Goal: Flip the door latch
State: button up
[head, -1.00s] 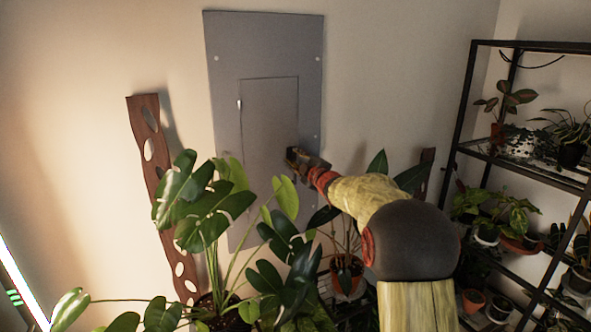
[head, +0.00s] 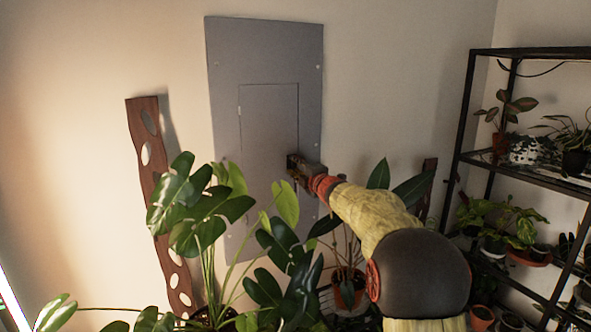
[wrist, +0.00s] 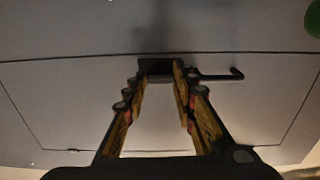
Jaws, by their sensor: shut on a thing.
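A grey metal panel (head: 222,140) is mounted on the wall, with a rectangular door (head: 268,115) set into it. My gripper (head: 292,165) reaches in from the right and meets the door's right edge. In the wrist view my gripper (wrist: 160,76) has its fingertips closed around a dark latch (wrist: 158,68) at the door's edge. A thin dark bar with a bent end (wrist: 222,74) sticks out to the right of the fingertips. The door looks flush with the panel. In the head view my fingers hide most of the latch.
A leafy potted plant (head: 190,205) stands in front of the panel's lower part, close below my arm. A wavy brown board with holes (head: 150,180) leans on the wall at left. A black shelf of plants (head: 465,110) stands at right. The wall above my arm is clear.

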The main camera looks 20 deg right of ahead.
jog(key=shift+f, duration=0.1)
jog(key=shift+c, duration=0.2)
jog(key=o, duration=1.2)
jog(key=shift+c, duration=0.2)
jog(key=s, duration=1.2)
